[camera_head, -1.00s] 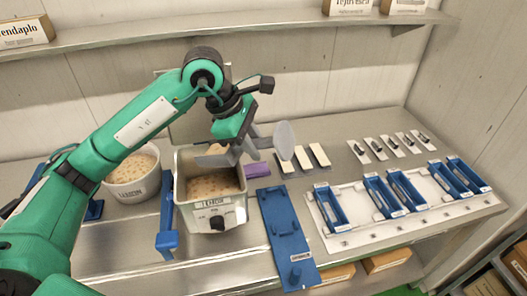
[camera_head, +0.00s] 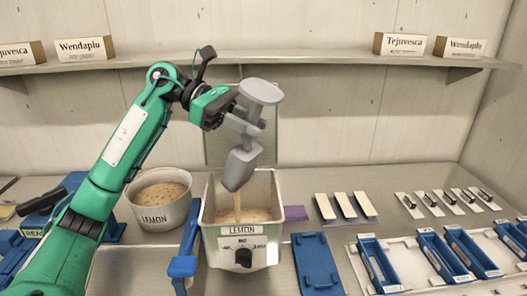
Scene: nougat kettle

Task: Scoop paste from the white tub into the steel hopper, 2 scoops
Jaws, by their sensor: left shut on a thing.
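The steel hopper (camera_head: 240,237) stands at the centre of the bench with a LEMON label and a dial on its front; speckled paste lies inside. The white tub (camera_head: 160,213), also marked LEMON, stands to its left and holds paste. My left gripper (camera_head: 236,117) is shut on the grey scoop (camera_head: 241,168) above the hopper. The scoop's bowl points down over the hopper's opening, and a thin stream of paste runs from it into the hopper. A round grey disc at the scoop's other end is uppermost. My right gripper is out of view.
A blue tool (camera_head: 184,262) stands close to the hopper's left side. A blue plate (camera_head: 317,265) lies to its right. White bars, small black-handled pieces and a board of blue trays (camera_head: 376,262) fill the right side. A shelf (camera_head: 290,57) with boxes runs above.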

